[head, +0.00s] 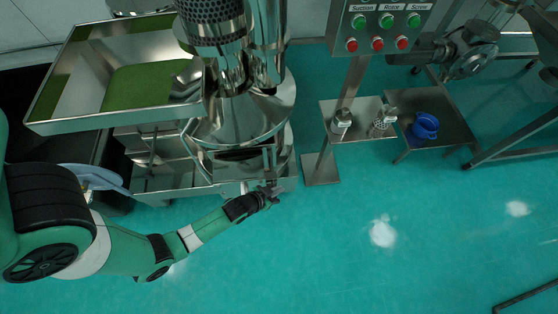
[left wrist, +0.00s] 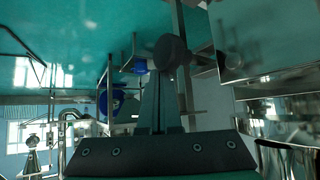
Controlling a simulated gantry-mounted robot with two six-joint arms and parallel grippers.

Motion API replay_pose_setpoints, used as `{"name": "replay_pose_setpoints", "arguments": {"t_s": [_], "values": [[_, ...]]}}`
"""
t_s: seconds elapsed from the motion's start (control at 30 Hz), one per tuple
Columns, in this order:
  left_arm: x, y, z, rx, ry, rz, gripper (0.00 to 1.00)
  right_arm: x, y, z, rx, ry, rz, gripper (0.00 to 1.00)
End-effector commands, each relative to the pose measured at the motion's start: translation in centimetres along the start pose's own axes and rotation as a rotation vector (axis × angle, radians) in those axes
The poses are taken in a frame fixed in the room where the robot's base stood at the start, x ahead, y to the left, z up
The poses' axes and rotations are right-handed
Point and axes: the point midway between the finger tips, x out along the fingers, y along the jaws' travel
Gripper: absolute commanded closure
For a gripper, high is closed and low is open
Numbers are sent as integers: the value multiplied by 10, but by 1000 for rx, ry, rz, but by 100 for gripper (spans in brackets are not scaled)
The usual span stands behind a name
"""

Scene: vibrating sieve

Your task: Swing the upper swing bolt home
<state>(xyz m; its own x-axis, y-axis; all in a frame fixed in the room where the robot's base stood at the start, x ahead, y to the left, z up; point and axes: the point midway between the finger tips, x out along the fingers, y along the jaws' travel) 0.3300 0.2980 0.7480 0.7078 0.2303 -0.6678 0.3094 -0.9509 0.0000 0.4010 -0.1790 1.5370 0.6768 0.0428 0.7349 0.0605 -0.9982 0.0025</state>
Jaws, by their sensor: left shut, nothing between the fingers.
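In the left wrist view, my left gripper (left wrist: 163,85) is shut with nothing held. A dark round knob (left wrist: 170,52) shows just past its fingertips; whether they touch is unclear. My right gripper is in neither view.
A steel tray with green material (head: 145,87) stands at the left. A control panel (head: 378,28) on a post and small shelves with metal parts and a blue item (head: 425,126) stand at the right.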

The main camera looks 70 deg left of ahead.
Motion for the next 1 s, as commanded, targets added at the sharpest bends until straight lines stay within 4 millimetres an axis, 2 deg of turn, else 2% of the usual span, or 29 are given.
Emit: {"name": "replay_pose_setpoints", "arguments": {"t_s": [0.77,0.87,1.0], "values": [[-1,2,4,9,-9,7,100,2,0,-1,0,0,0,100],[-2,4,-1,6,-8,6,100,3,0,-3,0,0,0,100],[-3,9,-17,-1,0,-2,100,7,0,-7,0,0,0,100]]}}
